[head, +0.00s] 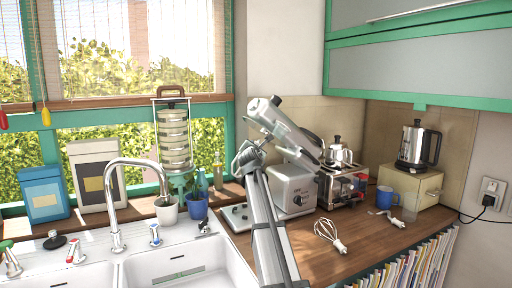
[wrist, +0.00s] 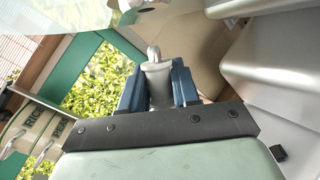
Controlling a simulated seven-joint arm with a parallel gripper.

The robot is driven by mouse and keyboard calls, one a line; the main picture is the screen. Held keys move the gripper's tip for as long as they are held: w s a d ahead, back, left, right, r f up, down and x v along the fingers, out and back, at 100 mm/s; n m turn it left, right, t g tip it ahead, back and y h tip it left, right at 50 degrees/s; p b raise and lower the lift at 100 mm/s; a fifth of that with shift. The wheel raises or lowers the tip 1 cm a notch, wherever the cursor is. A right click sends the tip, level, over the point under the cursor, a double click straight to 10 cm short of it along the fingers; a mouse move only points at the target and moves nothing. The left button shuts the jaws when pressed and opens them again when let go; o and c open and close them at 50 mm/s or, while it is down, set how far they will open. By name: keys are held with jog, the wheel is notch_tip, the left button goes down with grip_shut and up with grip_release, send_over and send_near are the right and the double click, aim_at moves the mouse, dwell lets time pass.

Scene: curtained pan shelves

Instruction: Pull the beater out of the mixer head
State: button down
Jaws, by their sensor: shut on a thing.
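The mixer (head: 292,187) stands on the wooden counter, with its silver mixer head (head: 284,122) tilted up to the left. My gripper (head: 254,150) is just below the raised end of the head. In the wrist view, the blue fingers of my gripper (wrist: 159,88) are shut on the pale grey beater (wrist: 157,72), whose rounded tip shows between them. My arm hides most of the beater in the head view. I cannot tell whether it is still seated in the head. Large silver surfaces (wrist: 255,55) lie close on the right in the wrist view.
A whisk (head: 329,234) lies on the counter at the front right. A toaster (head: 343,186), a blue mug (head: 386,197) and a kettle (head: 417,146) stand to the right. The sink (head: 190,266), tap (head: 118,205) and stacked tins (head: 174,138) are to the left.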

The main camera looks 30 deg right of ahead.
jog(key=shift+a+f, duration=0.65)
jog(key=shift+f, duration=0.15)
jog(key=s, duration=1.2)
jog(key=shift+s, duration=0.1)
jog(key=s, duration=0.9)
jog(key=shift+s, duration=0.35)
dwell(0.6)
dwell(0.6)
